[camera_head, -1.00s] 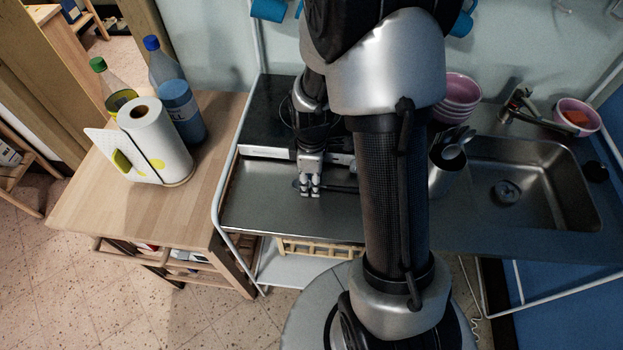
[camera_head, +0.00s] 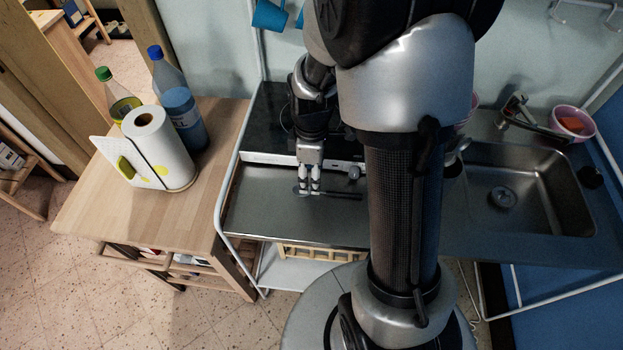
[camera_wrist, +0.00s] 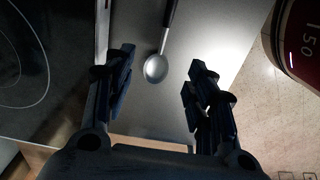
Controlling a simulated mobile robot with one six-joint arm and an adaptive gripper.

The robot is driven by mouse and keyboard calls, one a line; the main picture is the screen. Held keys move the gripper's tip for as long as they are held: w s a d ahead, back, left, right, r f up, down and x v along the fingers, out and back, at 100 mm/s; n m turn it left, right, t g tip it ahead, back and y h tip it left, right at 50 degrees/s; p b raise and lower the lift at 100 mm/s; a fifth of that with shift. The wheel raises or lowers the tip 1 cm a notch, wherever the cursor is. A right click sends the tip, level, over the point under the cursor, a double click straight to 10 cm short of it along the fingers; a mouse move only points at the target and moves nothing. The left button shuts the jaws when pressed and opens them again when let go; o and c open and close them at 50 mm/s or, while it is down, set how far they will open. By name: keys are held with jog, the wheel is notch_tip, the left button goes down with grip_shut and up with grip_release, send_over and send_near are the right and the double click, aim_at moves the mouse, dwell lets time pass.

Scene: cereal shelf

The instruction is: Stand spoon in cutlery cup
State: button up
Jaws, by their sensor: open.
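A spoon with a dark handle (camera_head: 345,195) lies flat on the steel counter in the head view. In the wrist view its rounded metal bowl (camera_wrist: 156,68) shows between my fingertips, and the handle runs up out of the picture. My gripper (camera_head: 309,188) is open, pointing down over the bowl end; its fingers (camera_wrist: 160,72) show on either side of the spoon, not closed on it. I cannot tell the exact height above the counter. The metal cutlery cup (camera_head: 452,168) is mostly hidden behind my arm, with cutlery showing at its top.
A black cooktop (camera_head: 272,130) lies behind the gripper. The sink (camera_head: 530,185) is at right, with a pink bowl (camera_head: 573,122) behind it. A wooden table (camera_head: 110,205) with a paper roll (camera_head: 160,150) and bottles stands at left. The steel counter (camera_head: 262,215) is clear left of the spoon.

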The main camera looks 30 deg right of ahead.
jog(key=s+a+r+m+t+p, duration=0.1)
jog(key=s+a+r+m, duration=0.1)
jog(key=r, duration=0.6)
jog(key=s+a+r+m+t, duration=0.1)
jog(key=s+a+r+m, duration=0.15)
jog(key=r, duration=0.55)
jog(key=s+a+r+m+t, duration=0.2)
jog(key=s+r+m, duration=0.4)
jog(key=s, duration=0.5)
jog(key=shift+s+a+r+m+t, duration=0.15)
jog(key=shift+a+r+m+t, duration=0.2)
jog(key=shift+a+r, duration=0.2)
